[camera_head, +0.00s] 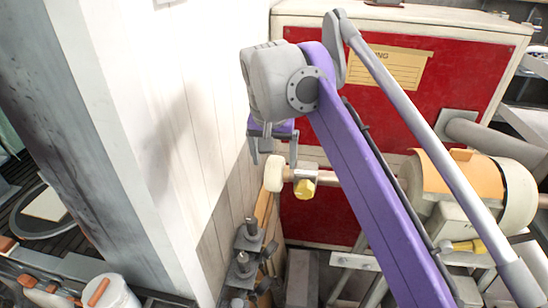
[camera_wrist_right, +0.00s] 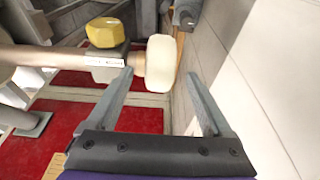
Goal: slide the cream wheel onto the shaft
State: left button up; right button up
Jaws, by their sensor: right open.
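The cream wheel (camera_head: 274,173) sits at the free left end of the horizontal shaft (camera_head: 332,180), beside a grey block with a yellow knob (camera_head: 304,188). How far it is on the shaft is hidden. In the right wrist view the wheel (camera_wrist_right: 161,62) stands upright at the shaft's end, close to the grey block (camera_wrist_right: 104,64). My right gripper (camera_head: 274,155) is open just above the wheel in the head view. In the wrist view its fingertips (camera_wrist_right: 160,74) lie on either side of the wheel, with a gap to the right finger. My left gripper is out of view.
A white plank wall (camera_head: 205,100) stands close left of the wheel. A red panel (camera_head: 450,75) is behind, and a motor housing (camera_head: 480,180) carries the shaft at right. Grey clamps (camera_head: 248,236) stand below. A white bucket (camera_head: 112,295) is at lower left.

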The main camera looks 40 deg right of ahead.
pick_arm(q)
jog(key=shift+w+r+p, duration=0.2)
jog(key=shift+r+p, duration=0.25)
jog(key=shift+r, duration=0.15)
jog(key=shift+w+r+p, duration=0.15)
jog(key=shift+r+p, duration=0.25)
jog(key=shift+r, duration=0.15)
pick_arm(e)
jog(key=v, duration=1)
jog(key=shift+r, duration=0.15)
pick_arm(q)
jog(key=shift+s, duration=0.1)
